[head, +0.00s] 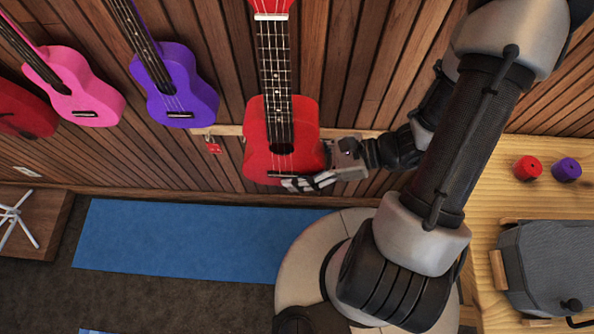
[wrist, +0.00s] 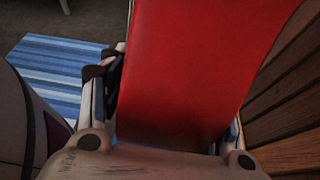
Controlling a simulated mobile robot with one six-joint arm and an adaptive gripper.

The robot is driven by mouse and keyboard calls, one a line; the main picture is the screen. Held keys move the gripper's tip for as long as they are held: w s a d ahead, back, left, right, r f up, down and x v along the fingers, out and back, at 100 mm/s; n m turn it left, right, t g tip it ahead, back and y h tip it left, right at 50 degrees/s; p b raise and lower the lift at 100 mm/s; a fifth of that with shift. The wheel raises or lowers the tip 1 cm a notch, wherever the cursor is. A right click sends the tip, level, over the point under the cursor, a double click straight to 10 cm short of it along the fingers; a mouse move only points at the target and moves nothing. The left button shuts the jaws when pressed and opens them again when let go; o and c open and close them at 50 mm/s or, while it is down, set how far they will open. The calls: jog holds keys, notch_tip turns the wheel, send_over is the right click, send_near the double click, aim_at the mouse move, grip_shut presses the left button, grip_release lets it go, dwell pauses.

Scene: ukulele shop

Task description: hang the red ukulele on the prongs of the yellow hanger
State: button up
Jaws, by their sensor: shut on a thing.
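The red ukulele (head: 257,140) is upright against the wood-slat wall in the head view, neck up, its headstock cut off by the top edge. My gripper (head: 303,182) is shut on the lower end of its body, coming from the right. In the wrist view the red body (wrist: 195,65) fills the middle, with my fingers (wrist: 165,100) on either side of it. The yellow hanger and its prongs are not in view, so I cannot tell how the headstock sits relative to them.
A purple ukulele (head: 182,95) and a pink ukulele (head: 80,92) hang to the left, with another red one (head: 25,115) at the left edge. A pale wooden rail (head: 228,130) runs behind the red ukulele. A wooden counter (head: 485,215) with a grey case (head: 553,262) stands right.

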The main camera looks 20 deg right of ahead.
jog(key=shift+w+f+b, duration=0.15)
jog(key=shift+w+b, duration=0.4)
jog(key=shift+b, duration=0.7)
jog(key=shift+w+d, duration=0.1)
jog(key=shift+w, duration=0.15)
jog(key=w+d, duration=0.2)
jog(key=w, duration=0.5)
jog(key=shift+d, duration=0.2)
jog(key=shift+w+d+p, duration=0.1)
jog(key=shift+w+p, duration=0.25)
jog(key=shift+w, duration=0.15)
jog(key=shift+w+d+p, duration=0.1)
jog(key=shift+w+d, duration=0.2)
jog(key=shift+w, duration=0.55)
jog(key=shift+w+d+p, duration=0.1)
jog(key=shift+w+d, duration=0.15)
jog(key=shift+w, duration=0.55)
jog(key=shift+w+d+p, duration=0.1)
jog(key=shift+w+d, duration=0.2)
jog(key=shift+w, duration=0.55)
jog(key=shift+f, duration=0.1)
